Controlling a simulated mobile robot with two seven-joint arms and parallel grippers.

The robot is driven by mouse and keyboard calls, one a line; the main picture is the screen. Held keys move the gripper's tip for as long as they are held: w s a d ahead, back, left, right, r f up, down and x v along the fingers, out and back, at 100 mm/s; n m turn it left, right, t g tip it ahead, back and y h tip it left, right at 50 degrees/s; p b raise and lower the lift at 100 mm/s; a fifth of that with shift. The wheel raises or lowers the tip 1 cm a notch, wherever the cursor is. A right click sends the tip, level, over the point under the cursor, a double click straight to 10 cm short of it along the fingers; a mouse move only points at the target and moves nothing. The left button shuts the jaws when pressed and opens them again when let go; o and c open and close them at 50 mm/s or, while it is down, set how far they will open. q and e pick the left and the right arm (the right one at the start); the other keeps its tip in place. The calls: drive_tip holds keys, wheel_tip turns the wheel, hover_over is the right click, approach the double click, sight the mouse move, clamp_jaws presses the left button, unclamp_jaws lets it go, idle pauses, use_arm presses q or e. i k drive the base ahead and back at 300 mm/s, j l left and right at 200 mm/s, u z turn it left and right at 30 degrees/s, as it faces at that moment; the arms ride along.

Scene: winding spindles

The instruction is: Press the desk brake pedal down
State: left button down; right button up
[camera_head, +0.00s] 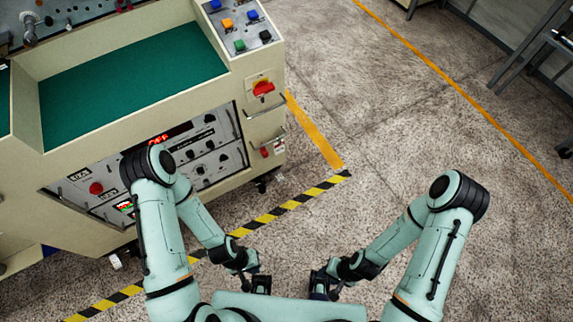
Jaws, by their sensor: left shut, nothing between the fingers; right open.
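I cannot make out a brake pedal for certain in the head view. The beige desk machine (215,95) stands at the left, and the floor under its front edge is partly hidden by my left arm. A small pale part (116,261) shows low by the desk's front, too small to identify. My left gripper (261,285) is shut and empty, low in front of my body and away from the desk. My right gripper (319,285) is open and empty, just to its right. Neither touches the desk.
The desk has a green top (130,85), a button panel (238,25), a red switch (263,88) and a front control panel (200,145). A yellow-black floor stripe (290,205) runs beside it. The floor at the right is open, with a metal frame (530,50) at far right.

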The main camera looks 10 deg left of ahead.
sight(278, 177)
drive_tip(key=i+l, duration=0.4)
drive_tip(key=i, duration=0.15)
drive_tip(key=i+l+u, duration=0.15)
drive_tip(key=i+l, duration=0.2)
drive_tip(key=i, duration=0.15)
